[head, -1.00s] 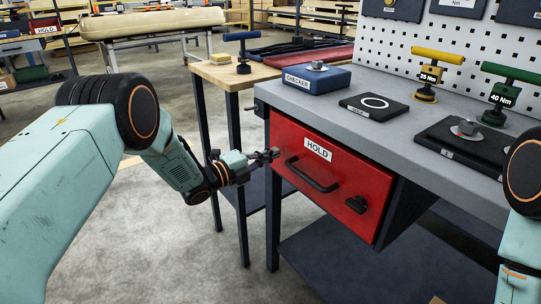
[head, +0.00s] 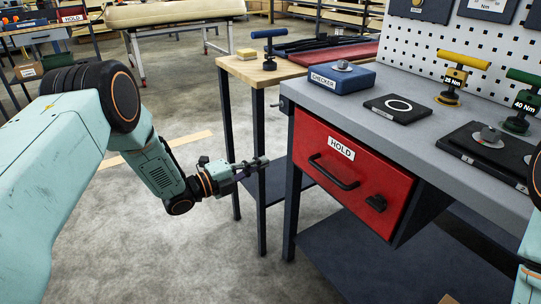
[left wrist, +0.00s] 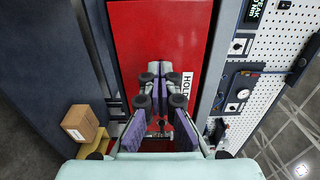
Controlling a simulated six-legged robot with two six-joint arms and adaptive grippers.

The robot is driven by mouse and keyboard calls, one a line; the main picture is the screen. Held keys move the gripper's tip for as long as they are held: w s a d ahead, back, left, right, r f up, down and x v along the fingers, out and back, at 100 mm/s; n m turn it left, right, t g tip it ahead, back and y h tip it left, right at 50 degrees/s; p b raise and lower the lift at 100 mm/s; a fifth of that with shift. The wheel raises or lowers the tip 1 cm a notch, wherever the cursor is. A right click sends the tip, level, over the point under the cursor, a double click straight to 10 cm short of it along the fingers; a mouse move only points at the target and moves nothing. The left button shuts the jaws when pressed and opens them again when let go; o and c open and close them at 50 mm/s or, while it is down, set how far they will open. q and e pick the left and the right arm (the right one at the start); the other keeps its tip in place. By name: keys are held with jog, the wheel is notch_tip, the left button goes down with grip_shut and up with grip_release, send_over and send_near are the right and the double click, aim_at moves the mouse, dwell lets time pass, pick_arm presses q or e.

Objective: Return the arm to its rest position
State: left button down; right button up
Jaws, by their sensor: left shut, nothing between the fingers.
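My left gripper (head: 252,165) is shut and empty in the head view. It hangs in the air left of the red HOLD drawer (head: 350,172), clear of the drawer's dark handle (head: 333,171). The left wrist view shows the same gripper's fingers (left wrist: 160,80) in front of the red drawer face (left wrist: 135,45) with its HOLD label (left wrist: 187,87). The drawer sits under the grey bench top (head: 350,112). My right gripper is out of view; only part of that arm shows at the right edge.
The blue checker box (head: 340,77), a black pad with a white ring (head: 398,106), and yellow (head: 453,80) and green (head: 521,100) torque tools stand on the bench. A wooden-topped table (head: 250,70) holds a blue tool. The floor (head: 130,240) below my left arm is clear.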

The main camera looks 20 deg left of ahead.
pick_arm(q)
jog(key=s+a+f+n+g+y+p, duration=0.15)
jog(key=s+f+n+g+y, duration=0.55)
jog(key=s+f+n, duration=1.2)
jog(key=s+r+n+g+y+p, duration=0.1)
jog(key=s+n+g+y, duration=0.1)
jog(key=s, duration=1.1)
jog(key=s+r+n+g+y+p, duration=0.1)
jog(key=s+n+g, duration=0.3)
jog(key=s, duration=0.9)
jog(key=shift+d+r+n+g+y, duration=0.15)
jog(key=shift+r+n+g+y, duration=0.15)
jog(key=shift+r+n+y, duration=0.4)
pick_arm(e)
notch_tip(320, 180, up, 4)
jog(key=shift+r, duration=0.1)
pick_arm(q)
jog(key=shift+f, duration=0.2)
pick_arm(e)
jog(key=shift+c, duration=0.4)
